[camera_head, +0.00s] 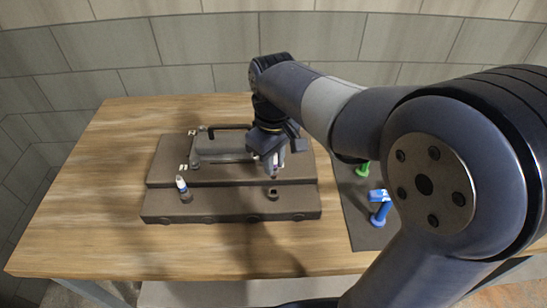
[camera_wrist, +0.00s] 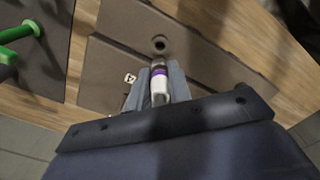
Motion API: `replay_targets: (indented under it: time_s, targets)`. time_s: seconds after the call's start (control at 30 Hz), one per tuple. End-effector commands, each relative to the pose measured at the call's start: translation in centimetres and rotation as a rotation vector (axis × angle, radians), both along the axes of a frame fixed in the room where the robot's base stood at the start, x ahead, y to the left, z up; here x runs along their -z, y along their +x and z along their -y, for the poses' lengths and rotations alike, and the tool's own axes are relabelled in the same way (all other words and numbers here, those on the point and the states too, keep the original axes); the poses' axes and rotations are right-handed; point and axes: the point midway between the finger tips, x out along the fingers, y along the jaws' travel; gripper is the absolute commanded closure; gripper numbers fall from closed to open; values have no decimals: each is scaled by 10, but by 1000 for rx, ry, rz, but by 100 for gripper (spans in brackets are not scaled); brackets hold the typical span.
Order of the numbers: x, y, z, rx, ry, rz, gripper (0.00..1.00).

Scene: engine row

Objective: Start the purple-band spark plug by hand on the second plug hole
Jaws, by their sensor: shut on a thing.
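The purple-band spark plug (camera_wrist: 159,82) is white with a purple ring and a dark metal end. My gripper (camera_wrist: 158,92) is shut on it; the gripper also shows in the head view (camera_head: 272,158). The plug's metal end points toward an open round plug hole (camera_wrist: 159,44) in the brown engine block. In the head view an open hole (camera_head: 272,193) is at the right of the block's front step (camera_head: 230,205), in front of and below my gripper. The plug appears apart from the hole. A label (camera_wrist: 130,78), seemingly a 2, is beside the plug in the wrist view.
A white plug with a blue band (camera_head: 182,184) stands at the block's left. A grey cover with a dark handle (camera_head: 225,146) lies on the block. Green (camera_head: 362,169) and blue (camera_head: 379,207) tools are on a dark mat (camera_head: 355,228) at right. The wooden table's front is clear.

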Motion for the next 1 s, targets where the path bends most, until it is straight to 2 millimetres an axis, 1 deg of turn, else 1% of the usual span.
replay_targets:
  time_s: [1.0]
  targets:
    - [50,0,0,0,-1,-1,100]
